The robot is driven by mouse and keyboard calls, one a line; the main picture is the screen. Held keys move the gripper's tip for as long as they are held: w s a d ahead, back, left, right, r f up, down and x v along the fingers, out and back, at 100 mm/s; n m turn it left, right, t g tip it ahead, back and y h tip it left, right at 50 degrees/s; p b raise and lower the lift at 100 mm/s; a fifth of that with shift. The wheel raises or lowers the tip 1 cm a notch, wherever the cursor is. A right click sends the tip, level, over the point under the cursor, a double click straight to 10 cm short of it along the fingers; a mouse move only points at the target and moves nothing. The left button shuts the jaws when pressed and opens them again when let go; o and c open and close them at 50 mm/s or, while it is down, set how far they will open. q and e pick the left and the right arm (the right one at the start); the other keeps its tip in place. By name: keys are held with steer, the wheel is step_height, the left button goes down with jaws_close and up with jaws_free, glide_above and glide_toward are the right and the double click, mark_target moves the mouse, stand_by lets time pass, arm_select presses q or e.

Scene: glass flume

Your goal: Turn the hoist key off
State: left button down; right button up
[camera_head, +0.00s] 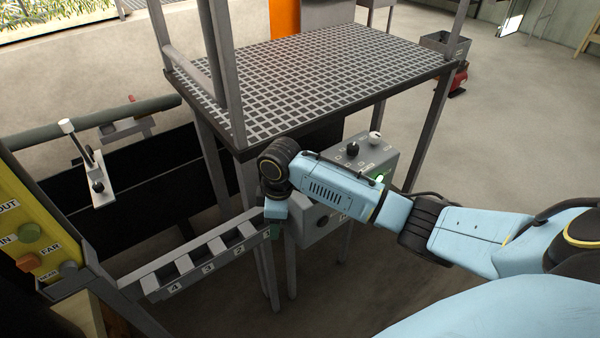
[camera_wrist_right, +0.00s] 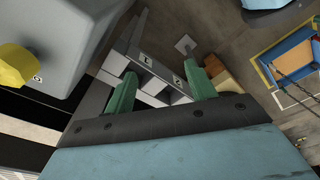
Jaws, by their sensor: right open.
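A yellow knob (camera_wrist_right: 14,66) sticks out from a grey box (camera_wrist_right: 62,40) at the left edge of the right wrist view, with a small label beside it. It may be the hoist key; its setting cannot be read. In the head view a grey box (camera_head: 310,232) hangs below the platform, partly behind my right arm, and no yellow knob shows clearly there. My right gripper (camera_wrist_right: 160,72) has green fingers, spread apart and empty, to the right of the yellow knob. My left gripper is not in view.
A numbered slotted rack (camera_head: 205,262) lies below and left of the right gripper. A control box (camera_head: 372,160) with black and white knobs stands behind my right arm. A grated platform (camera_head: 310,75) is above. A yellow button panel (camera_head: 30,235) is at left.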

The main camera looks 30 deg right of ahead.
steer(key=w+d+r+h, duration=0.1)
steer(key=w+d+r, duration=0.3)
steer(key=d+r, duration=0.25)
steer(key=w+d+r, duration=0.5)
steer(key=d+r, duration=0.1)
steer(key=r, duration=0.2)
steer(key=shift+n+g, duration=0.3)
steer(key=shift+g, duration=0.1)
steer(key=f+b, duration=0.1)
steer(key=f, duration=1.1)
steer(key=shift+s+f+b, duration=0.15)
steer(key=shift+s+b, duration=0.05)
steer(key=shift+b, duration=0.1)
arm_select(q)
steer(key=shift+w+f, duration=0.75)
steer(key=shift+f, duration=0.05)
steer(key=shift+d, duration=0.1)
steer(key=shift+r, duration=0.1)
arm_select(e)
steer(key=c, duration=1)
